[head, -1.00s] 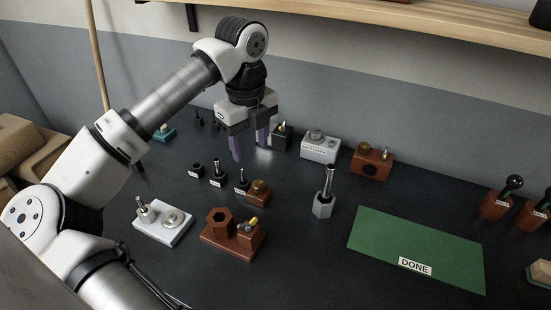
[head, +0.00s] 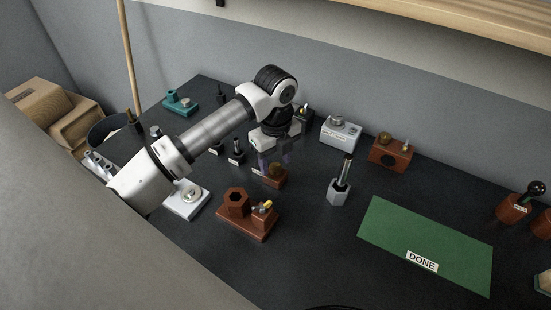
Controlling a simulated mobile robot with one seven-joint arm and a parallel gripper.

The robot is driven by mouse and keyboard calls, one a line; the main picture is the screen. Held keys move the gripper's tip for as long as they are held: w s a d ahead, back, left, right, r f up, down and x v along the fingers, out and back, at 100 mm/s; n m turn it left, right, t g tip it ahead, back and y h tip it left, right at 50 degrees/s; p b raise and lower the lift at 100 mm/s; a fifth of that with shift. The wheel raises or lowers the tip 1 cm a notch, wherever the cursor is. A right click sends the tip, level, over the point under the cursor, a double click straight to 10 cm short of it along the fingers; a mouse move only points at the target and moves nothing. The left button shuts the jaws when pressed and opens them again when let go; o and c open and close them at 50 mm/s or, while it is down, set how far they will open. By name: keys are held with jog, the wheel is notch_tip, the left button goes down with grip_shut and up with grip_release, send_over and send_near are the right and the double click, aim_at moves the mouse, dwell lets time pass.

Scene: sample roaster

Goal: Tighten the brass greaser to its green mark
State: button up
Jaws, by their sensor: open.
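A small brown block with a round brass top (head: 275,170) stands mid-bench in the head view. It may be the greaser; a second brass cap (head: 385,137) sits on a red-brown block (head: 390,155) further right, and I cannot tell for sure which is meant. My gripper (head: 274,160) points down with its purple fingers open, close over the mid-bench brass top. I cannot tell whether the fingers straddle or touch it. It holds nothing that I can see. No green mark can be made out at this size.
A red-brown hex-socket block (head: 238,204) stands in front of my gripper. A grey hex holder (head: 340,195) with a metal tool is to the right, and a grey labelled block (head: 341,130) behind. A green DONE mat (head: 425,235) lies clear at the right.

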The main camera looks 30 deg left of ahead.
jog(key=shift+f, duration=0.75)
jog(key=c, duration=1)
jog(key=shift+o, duration=0.2)
jog(key=shift+f+b, duration=0.1)
jog(key=shift+b, duration=0.2)
